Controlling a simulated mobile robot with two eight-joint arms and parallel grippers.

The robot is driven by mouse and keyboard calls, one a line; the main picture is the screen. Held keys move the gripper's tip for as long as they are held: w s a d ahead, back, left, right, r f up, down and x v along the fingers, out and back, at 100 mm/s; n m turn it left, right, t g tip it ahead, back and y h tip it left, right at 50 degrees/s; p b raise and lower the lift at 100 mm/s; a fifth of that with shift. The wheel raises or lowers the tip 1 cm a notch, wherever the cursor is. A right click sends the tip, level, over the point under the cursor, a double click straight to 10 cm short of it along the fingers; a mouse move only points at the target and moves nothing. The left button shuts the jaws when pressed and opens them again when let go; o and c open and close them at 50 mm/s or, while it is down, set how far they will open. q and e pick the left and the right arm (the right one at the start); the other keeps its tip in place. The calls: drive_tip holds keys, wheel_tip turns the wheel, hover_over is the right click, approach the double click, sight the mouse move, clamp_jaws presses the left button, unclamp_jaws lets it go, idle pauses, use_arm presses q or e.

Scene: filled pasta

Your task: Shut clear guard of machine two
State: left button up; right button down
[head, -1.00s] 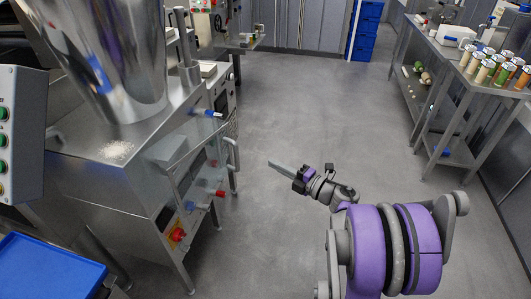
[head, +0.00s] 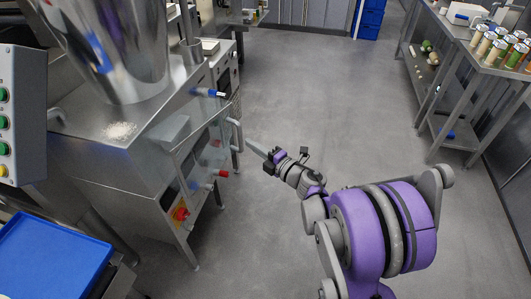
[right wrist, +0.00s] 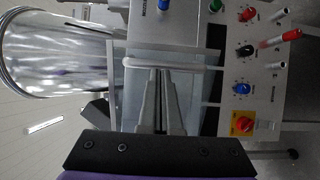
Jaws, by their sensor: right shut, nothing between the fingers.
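The clear guard (head: 203,147) is a see-through panel on the front of the steel machine (head: 120,165). It stands out at an angle from the machine's front, and its pale bar handle (head: 237,135) is at the outer edge. My right gripper (head: 251,144) is shut and empty, with its thin fingers pointing at the handle from the right. In the right wrist view the fingertips (right wrist: 160,74) lie just below the handle (right wrist: 160,64) in the picture, in front of the clear guard (right wrist: 203,95). I cannot tell whether they touch. My left gripper is not in view.
A steel hopper (head: 105,50) stands on the machine. Red and blue knobs and a red switch (head: 180,213) are on its front. A blue tray (head: 50,258) is at lower left. A steel table with jars (head: 490,45) is at right. The floor between is clear.

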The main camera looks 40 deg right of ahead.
drive_tip(key=shift+w+a, duration=0.15)
drive_tip(key=shift+w, duration=0.85)
drive_tip(key=w+d+n+g+y, duration=0.1)
drive_tip(key=w+y, duration=0.3)
drive_tip(key=w, duration=0.5)
drive_tip(key=shift+w+d+r+n+b, duration=0.15)
drive_tip(key=shift+w+d+n+b, duration=0.25)
drive_tip(key=shift+n, duration=0.4)
drive_tip(key=shift+s, duration=0.1)
